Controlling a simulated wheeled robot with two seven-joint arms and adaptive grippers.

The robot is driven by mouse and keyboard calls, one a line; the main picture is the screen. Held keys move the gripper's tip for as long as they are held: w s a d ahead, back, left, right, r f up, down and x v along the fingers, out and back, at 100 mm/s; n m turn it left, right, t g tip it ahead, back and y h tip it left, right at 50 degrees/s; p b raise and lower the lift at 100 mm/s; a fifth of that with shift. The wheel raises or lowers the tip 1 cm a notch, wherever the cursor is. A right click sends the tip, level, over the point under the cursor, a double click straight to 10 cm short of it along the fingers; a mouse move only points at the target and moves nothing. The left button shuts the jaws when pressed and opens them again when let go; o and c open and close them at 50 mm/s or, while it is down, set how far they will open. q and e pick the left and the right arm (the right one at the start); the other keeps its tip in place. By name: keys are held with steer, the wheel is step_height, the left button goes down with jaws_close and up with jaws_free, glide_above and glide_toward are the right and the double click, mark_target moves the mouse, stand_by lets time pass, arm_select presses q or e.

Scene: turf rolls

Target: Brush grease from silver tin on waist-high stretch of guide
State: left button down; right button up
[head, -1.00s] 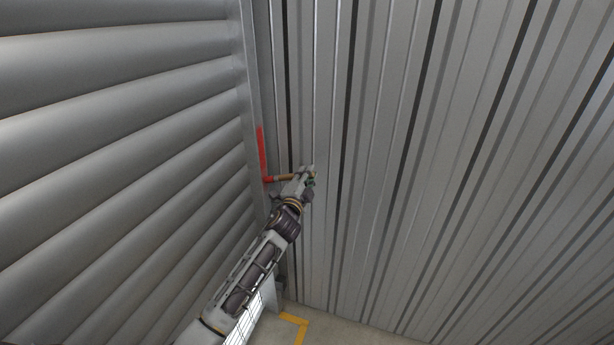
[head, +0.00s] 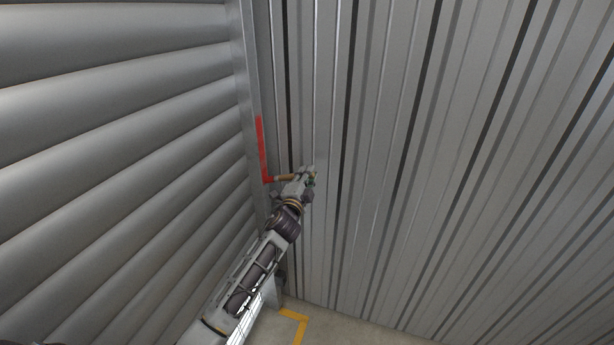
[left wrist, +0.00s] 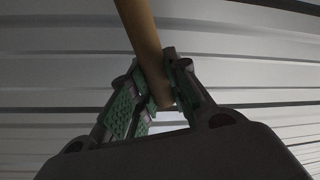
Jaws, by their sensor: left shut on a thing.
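The guide (head: 243,70) is the upright metal rail along the right edge of the ribbed shutter in the head view. A red strip of grease (head: 261,145) runs along it at mid-height. My left gripper (head: 308,174) is to the right of the guide, shut on the tan handle of a brush (head: 284,178). The brush points left, its red-coated head (head: 268,180) at the strip's lower end; whether it touches the guide I cannot tell. In the left wrist view the handle (left wrist: 140,35) sits between the green-padded fingers (left wrist: 158,88). The silver tin and right gripper are out of view.
The ribbed shutter (head: 110,130) fills the left side. A corrugated metal wall (head: 460,160) fills the right, close beside my left gripper. A yellow floor line (head: 300,325) shows on the concrete floor below.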

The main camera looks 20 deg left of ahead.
arm_select(q)
steer(key=shift+f, duration=0.1)
steer(key=shift+f+b, duration=1.5)
steer(key=shift+f, duration=0.35)
steer(key=shift+f+b, duration=1.6)
steer(key=shift+f, duration=0.15)
steer(key=shift+r, duration=0.2)
steer(key=shift+r+p, duration=1.75)
steer(key=shift+p, duration=0.1)
steer(key=shift+r, duration=0.1)
steer(key=shift+r+p, duration=1.7)
steer(key=shift+r, duration=0.15)
